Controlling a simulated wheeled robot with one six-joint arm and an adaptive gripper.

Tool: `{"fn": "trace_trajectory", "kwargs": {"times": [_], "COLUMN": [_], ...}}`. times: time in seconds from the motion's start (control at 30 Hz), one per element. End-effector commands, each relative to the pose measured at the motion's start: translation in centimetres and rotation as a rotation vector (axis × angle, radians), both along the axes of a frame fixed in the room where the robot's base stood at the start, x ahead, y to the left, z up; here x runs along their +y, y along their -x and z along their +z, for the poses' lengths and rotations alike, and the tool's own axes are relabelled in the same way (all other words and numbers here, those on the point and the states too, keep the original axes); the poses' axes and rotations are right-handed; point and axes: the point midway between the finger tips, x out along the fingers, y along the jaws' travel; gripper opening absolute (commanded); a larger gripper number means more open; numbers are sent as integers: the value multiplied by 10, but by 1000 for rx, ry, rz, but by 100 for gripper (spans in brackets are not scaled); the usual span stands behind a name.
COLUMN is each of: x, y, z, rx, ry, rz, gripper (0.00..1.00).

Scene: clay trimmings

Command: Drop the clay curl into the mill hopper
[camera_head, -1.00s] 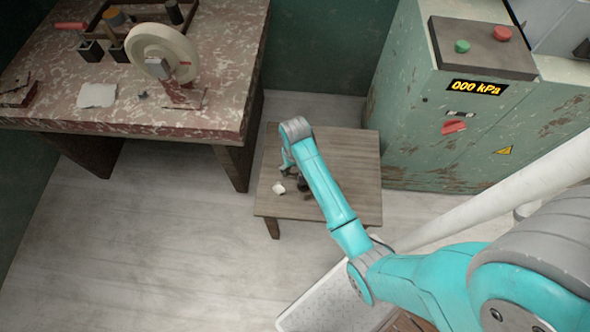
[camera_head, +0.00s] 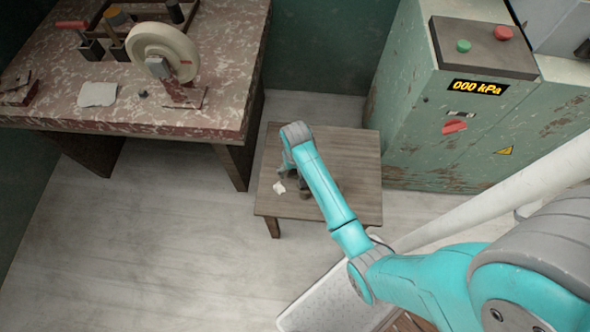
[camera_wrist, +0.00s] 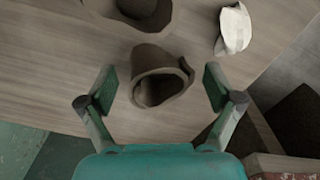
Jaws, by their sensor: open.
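A brown clay curl (camera_wrist: 163,88), a rolled strip with a dark hollow, lies on the small wooden table (camera_head: 345,165). In the wrist view it sits between the two spread fingers of my gripper (camera_wrist: 159,80), with a gap on each side. My gripper (camera_head: 291,178) is open and empty, low over the table in the head view. My arm hides most of the curl there. A second brown, rounded piece (camera_wrist: 145,12) is cut off at the top of the wrist view. I cannot make out a mill hopper for certain.
A pale crumpled piece (camera_wrist: 234,28) lies beside the curl; it shows in the head view (camera_head: 279,187). A worn bench (camera_head: 60,110) with a cream wheel (camera_head: 150,42) stands at left. A green cabinet (camera_head: 400,130) stands at right. Open floor lies at lower left.

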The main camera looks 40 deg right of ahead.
Motion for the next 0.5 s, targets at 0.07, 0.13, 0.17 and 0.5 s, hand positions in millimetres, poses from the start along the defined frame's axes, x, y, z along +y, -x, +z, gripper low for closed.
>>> {"fn": "trace_trajectory", "kwargs": {"times": [0.07,0.13,0.17,0.5], "x": [0,0,0,0], "y": [0,0,-1,-1], "z": [4,11,15,82], "rx": [-1,-1,-3,-4], "ry": [0,0,1,1], "rz": [0,0,0,0], "gripper": [91,91,91,91]}}
